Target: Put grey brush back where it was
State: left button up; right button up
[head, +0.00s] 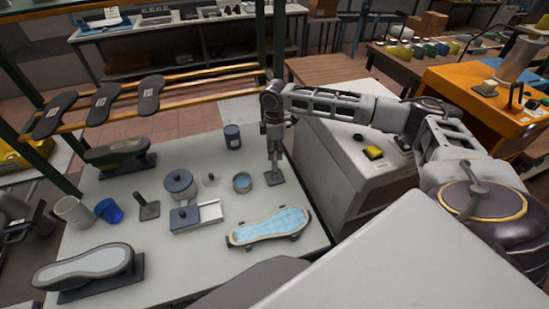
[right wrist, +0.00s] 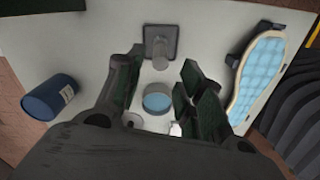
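A grey brush (head: 275,178) with a square plate and an upright handle stands at the table's right side, below my right gripper (head: 273,143). In the right wrist view the brush (right wrist: 158,42) shows just beyond the fingertips. My right gripper (right wrist: 161,60) has its dark fingers apart, with nothing seen clasped between them. A similar, darker upright-handled tool (head: 148,208) stands at the left part of the table. My left gripper is not in view.
A small blue-filled cup (head: 242,182), a dark blue can (head: 232,136) and a lidded grey pot (head: 179,183) stand near the brush. A blue-topped shoe last (head: 270,226) lies in front. A white cabinet (head: 350,165) is at the right.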

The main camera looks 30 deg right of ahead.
jog(key=shift+r+b, duration=0.35)
jog(key=shift+r, duration=2.4)
